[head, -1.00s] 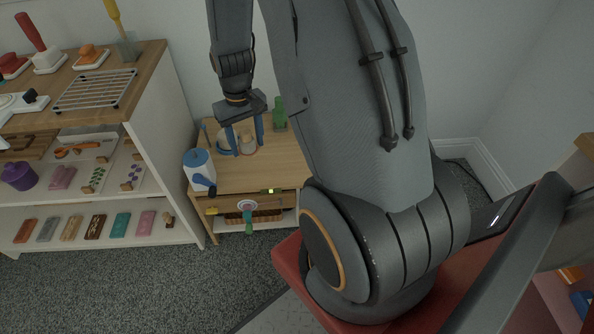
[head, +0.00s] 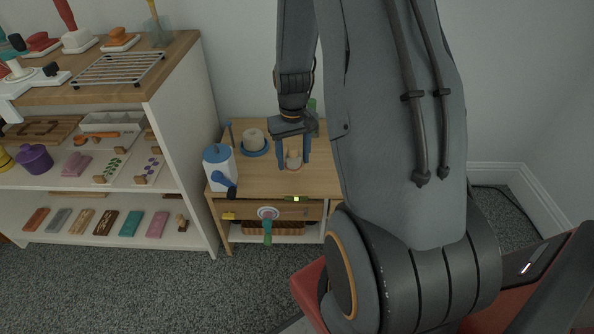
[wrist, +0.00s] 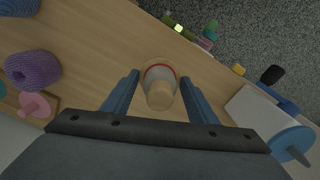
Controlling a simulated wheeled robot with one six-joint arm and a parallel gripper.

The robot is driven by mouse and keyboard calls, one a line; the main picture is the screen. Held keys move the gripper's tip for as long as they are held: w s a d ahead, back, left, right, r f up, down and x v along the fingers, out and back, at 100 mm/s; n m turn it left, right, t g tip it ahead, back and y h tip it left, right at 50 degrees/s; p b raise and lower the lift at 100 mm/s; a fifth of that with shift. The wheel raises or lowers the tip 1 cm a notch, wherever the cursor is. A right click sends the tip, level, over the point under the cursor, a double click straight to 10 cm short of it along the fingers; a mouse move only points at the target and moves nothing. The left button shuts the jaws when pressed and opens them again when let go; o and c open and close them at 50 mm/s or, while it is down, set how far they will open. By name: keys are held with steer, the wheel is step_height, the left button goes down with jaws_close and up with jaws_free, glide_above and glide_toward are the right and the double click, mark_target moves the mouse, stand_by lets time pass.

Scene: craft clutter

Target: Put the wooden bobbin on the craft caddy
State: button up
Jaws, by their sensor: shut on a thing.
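My gripper (head: 292,156) points down over the low wooden table. It is shut on a pale wooden bobbin (head: 294,161), which sits between its blue fingers. In the wrist view the bobbin (wrist: 160,94) shows end-on as a tan peg with a paler part and a red ring, between the fingers. I cannot tell whether its bottom touches the tabletop. I cannot pick out the craft caddy for certain; part of the tabletop's right side is hidden behind my arm in the head view.
The low table (head: 262,182) holds a white canister with a blue lid (head: 218,168) and a cream round thing on a blue dish (head: 256,148). The wrist view shows a purple ball (wrist: 32,70) and a pink knob (wrist: 36,105). A white shelf unit (head: 185,150) stands left.

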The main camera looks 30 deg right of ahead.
mark_target(293, 147)
steer(key=shift+f+b, duration=0.55)
steer(key=shift+f, duration=1.7)
steer(key=shift+f, duration=0.15)
steer(key=o, duration=1.2)
step_height(293, 147, up, 12)
steer(key=p, duration=0.3)
steer(key=shift+r, duration=0.2)
steer(key=s+a+r+n, duration=0.1)
steer(key=s+a+r, duration=0.1)
steer(key=a+r, duration=0.35)
steer(key=s+a+r+n, duration=0.1)
steer(key=s+a+r, duration=0.15)
steer(key=a, duration=0.55)
steer(key=s+a+r+n, duration=0.2)
steer(key=s+a+r, duration=0.1)
steer(key=a, duration=0.4)
steer(key=s+a+r+n, duration=0.1)
steer(key=s+a, duration=0.2)
steer(key=s, duration=0.1)
steer(key=s+a+r+n, duration=0.1)
steer(key=s+a+r, duration=0.1)
steer(key=s, duration=0.3)
steer(key=s+a+r, duration=0.1)
steer(key=s+a, duration=0.4)
steer(key=shift+r+n+y, duration=0.3)
steer(key=shift+r+n, duration=0.1)
